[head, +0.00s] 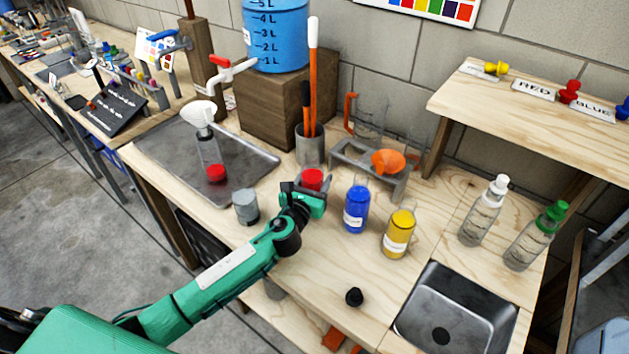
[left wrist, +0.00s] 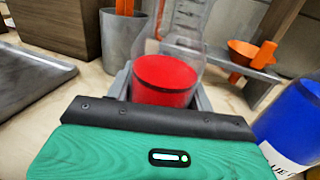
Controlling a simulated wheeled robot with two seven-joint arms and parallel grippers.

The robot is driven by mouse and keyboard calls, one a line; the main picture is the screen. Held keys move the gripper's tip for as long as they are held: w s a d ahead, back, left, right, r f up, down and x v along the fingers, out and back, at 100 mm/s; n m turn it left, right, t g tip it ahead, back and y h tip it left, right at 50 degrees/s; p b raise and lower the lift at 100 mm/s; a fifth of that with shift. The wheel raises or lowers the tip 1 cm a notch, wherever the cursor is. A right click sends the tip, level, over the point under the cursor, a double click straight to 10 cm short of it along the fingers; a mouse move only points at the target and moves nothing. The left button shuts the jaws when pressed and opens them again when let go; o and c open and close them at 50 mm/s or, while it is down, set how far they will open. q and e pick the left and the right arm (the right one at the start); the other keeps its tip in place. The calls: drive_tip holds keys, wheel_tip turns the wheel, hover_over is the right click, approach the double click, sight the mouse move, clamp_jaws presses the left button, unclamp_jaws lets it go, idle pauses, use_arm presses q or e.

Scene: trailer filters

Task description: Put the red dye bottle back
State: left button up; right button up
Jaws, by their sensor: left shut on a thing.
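The red dye bottle (head: 312,179) is between the fingers of my left gripper (head: 308,192), near the middle of the workbench, left of the blue bottle. In the left wrist view the bottle (left wrist: 165,80) shows as clear walls above red liquid, with my left gripper (left wrist: 163,100) shut around it. The bottle looks upright; its base is hidden, so I cannot tell whether it touches the bench. The blue dye bottle (head: 356,210) and yellow dye bottle (head: 398,234) stand to the right. My right gripper is not in view.
A grey cup (head: 246,207) stands left of my gripper. Behind are a tool holder (head: 310,150) and a rack with an orange funnel (head: 388,162). A flask with red liquid (head: 213,160) stands on the metal tray (head: 255,165).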

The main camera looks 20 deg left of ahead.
use_arm(q)
drive_tip(key=o, duration=1.2)
drive_tip(key=shift+f, duration=0.1)
